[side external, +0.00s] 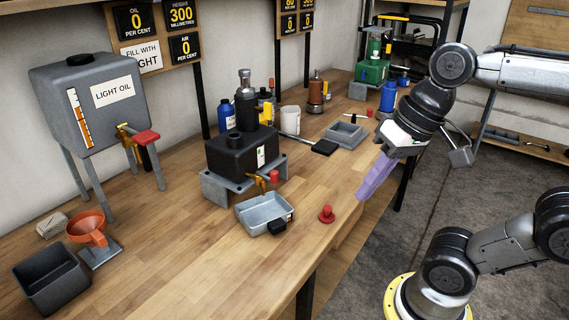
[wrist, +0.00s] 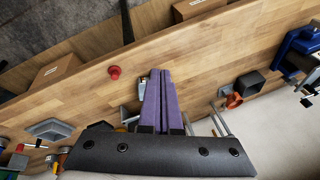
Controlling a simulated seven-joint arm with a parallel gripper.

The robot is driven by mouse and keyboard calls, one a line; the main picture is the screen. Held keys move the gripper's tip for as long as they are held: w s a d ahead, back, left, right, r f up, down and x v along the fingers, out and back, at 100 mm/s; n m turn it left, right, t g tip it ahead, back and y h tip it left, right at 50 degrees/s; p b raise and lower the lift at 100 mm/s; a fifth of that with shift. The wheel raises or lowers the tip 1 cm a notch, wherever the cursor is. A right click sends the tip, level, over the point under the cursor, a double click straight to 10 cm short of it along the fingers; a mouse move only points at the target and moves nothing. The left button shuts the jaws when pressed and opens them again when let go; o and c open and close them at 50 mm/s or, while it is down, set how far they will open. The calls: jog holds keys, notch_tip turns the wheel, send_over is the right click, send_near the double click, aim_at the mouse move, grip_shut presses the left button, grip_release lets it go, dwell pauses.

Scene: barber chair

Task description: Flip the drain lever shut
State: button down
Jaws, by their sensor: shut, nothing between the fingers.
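A black reservoir (side external: 238,152) stands on a grey metal stand. A small brass tap low on its front carries a red-ended lever (side external: 274,176). I cannot tell from this view how far the lever is turned. A grey drain pan (side external: 256,216) with a black handle sits on the bench below the tap. My gripper (side external: 363,195) has purple fingers, shut and empty, pointing down over the bench's front edge, to the right of the tap and apart from it. In the wrist view the gripper (wrist: 160,72) hides the tap and most of the pan.
A red knob-shaped plug (side external: 326,214) stands on the bench (side external: 180,262) between pan and fingers. The light oil tank (side external: 95,97), with its own red-handled tap (side external: 145,137), orange funnel (side external: 88,229) and dark bin (side external: 50,280) are left. A grey tray (side external: 347,134) lies farther back.

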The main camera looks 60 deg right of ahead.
jog(key=w+d+r+m+g+y, duration=0.2)
jog(key=w+r+m, duration=0.1)
jog(key=w+m, duration=0.3)
jog(key=w+d+r+m+g+y, duration=0.1)
jog(key=w+r+m+y, duration=0.15)
jog(key=w, duration=0.45)
jog(key=w+d+f+m+y, duration=0.1)
jog(key=w+d+f+m, duration=0.2)
jog(key=d, duration=0.5)
jog(key=w+d+f+m+y, duration=0.1)
jog(key=w+d+f+m, duration=0.2)
jog(key=d, duration=0.5)
jog(key=shift+w+d+f+m+t+y, duration=0.35)
jog(key=shift+w+d+f+t, duration=0.05)
jog(key=shift+w, duration=0.35)
jog(key=a+r+x, duration=0.2)
jog(key=x, duration=1.1)
jog(key=shift+w, duration=0.2)
